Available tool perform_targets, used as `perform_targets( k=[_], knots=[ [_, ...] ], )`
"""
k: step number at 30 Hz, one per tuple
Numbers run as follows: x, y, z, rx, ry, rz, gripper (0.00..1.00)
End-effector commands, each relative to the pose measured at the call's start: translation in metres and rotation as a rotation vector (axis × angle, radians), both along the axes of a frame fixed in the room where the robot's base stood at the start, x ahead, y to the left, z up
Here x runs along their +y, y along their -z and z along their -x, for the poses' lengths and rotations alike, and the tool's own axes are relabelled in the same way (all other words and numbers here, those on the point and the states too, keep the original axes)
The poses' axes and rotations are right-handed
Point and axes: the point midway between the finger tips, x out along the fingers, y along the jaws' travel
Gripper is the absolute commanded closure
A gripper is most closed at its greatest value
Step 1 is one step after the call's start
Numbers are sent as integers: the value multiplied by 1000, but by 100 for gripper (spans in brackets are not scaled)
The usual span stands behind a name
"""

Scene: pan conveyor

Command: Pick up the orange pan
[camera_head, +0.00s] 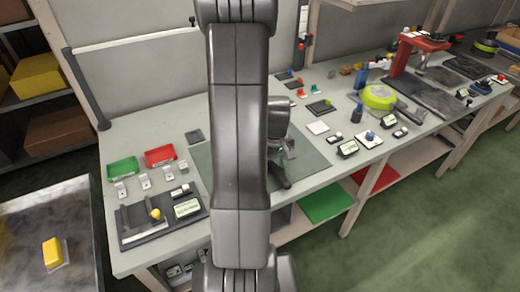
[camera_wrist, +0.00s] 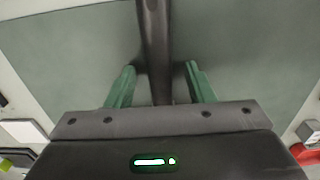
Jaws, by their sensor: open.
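No orange pan body shows in either view; my arm covers much of the green mat (camera_head: 312,160) in the head view. A dark bar (camera_wrist: 154,45), which looks like a pan handle, runs down from the top edge in the wrist view. My gripper (camera_wrist: 160,70) has its two green fingers apart, one on each side of the bar. I see gaps between bar and fingers, so it is not gripped. In the head view a dark elongated piece (camera_head: 279,176) shows beside my arm over the mat; I cannot tell if it is the same handle.
A lime-green pan (camera_head: 378,96) stands to the right on the bench. Green (camera_head: 122,168) and red (camera_head: 159,156) trays and several small parts lie on the left. A red stand (camera_head: 402,57) rises at the back right. A cart with a yellow block (camera_head: 52,252) is at lower left.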

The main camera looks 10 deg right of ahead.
Motion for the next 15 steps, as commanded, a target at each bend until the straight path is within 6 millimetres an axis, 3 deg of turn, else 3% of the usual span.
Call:
perform_targets(
  k=[2,9,15],
  knots=[
    [0,0,0,0,0,0,52],
    [0,0,0,0,0,0,99],
    [0,-1,-1,-1,0,1,100]
  ],
)
